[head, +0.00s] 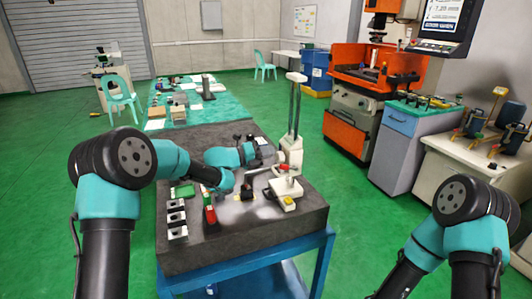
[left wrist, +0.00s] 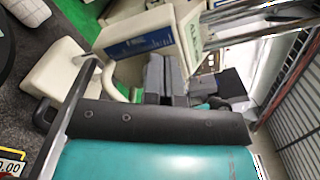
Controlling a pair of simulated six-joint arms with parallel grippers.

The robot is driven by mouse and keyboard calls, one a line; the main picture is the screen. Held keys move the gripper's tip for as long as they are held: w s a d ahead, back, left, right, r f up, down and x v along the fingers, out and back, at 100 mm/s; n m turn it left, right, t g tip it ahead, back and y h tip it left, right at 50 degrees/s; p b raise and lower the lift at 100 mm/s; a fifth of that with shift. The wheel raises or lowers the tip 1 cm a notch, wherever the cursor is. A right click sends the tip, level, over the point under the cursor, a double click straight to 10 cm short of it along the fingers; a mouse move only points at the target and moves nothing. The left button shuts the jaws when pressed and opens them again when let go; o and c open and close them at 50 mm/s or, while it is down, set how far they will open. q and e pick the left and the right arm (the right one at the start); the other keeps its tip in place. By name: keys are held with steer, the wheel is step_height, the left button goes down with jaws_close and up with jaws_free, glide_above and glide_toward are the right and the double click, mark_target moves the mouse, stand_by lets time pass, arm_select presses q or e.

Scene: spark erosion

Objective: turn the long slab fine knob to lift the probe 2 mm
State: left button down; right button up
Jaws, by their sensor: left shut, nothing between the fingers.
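In the left wrist view a pale labelled box (left wrist: 150,38) and metal rods are close by. I cannot make out the fine knob or the probe with certainty. My left gripper (head: 263,147) reaches across the slab to the left side of the stand. Its grey fingers (left wrist: 166,76) are shut and empty; I cannot tell if they touch anything. My right gripper is out of view.
The stone slab (head: 240,235) rests on a blue frame. An orange machine (head: 362,75) is behind right. The slab's front strip is clear.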

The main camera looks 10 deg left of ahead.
arm_select(q)
steer(key=shift+s+d+r, duration=0.15)
steer(key=shift+d+r, duration=0.25)
steer(key=shift+d, duration=0.2)
steer(key=shift+w+a+r, duration=0.25)
steer(key=shift+r, duration=0.1)
stand_by(0.4)
steer(key=shift+a, duration=0.15)
steer(key=shift+s+a+f, duration=0.1)
steer(key=shift+s+a, duration=0.15)
steer(key=v, duration=0.4)
steer(key=shift+a+f, duration=0.2)
steer(key=shift+a, duration=0.2)
steer(key=shift+s, duration=0.1)
